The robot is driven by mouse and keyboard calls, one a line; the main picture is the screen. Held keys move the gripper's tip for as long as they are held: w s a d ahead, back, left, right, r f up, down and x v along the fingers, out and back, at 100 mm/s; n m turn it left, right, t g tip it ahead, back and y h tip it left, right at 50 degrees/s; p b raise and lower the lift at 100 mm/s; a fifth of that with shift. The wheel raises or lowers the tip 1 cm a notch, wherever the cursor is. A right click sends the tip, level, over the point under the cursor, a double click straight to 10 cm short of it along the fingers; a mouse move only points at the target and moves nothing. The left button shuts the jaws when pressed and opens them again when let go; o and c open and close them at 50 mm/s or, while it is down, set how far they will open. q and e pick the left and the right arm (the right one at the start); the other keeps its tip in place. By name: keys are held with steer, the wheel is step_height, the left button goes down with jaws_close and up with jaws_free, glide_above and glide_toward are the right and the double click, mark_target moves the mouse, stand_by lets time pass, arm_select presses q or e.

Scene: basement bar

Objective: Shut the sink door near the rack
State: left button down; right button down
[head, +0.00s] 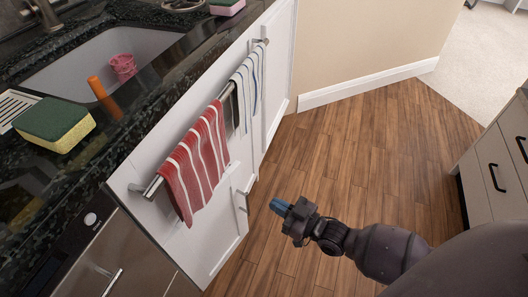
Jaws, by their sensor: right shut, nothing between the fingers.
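A white sink cabinet (140,180) stands under the dark counter. A metal towel rack (152,188) on its front holds a red-and-white striped towel (196,160) and a white towel with blue stripes (247,88). Below and beside the towels is a white door (222,245) with a small metal handle (243,202). It looks slightly ajar, but the towel hides part of it and I cannot tell by how much. My right gripper (281,207) is shut and empty, to the right of this handle and apart from it. My left gripper is not in view.
The sink (90,65) holds a pink cup (122,67) and an orange item (97,88). A sponge (55,124) lies on the counter. Grey drawers (495,170) stand at the right. Wood floor (370,140) between is clear.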

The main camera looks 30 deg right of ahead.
mark_target(232, 180)
steer(key=b+x, duration=0.2)
steer(key=x, duration=0.9)
steer(key=shift+w+a+f+b, duration=0.15)
steer(key=shift+w+a+b, duration=0.1)
steer(key=shift+w+b, duration=0.1)
steer(key=shift+w+a, duration=0.2)
steer(key=shift+w, duration=0.25)
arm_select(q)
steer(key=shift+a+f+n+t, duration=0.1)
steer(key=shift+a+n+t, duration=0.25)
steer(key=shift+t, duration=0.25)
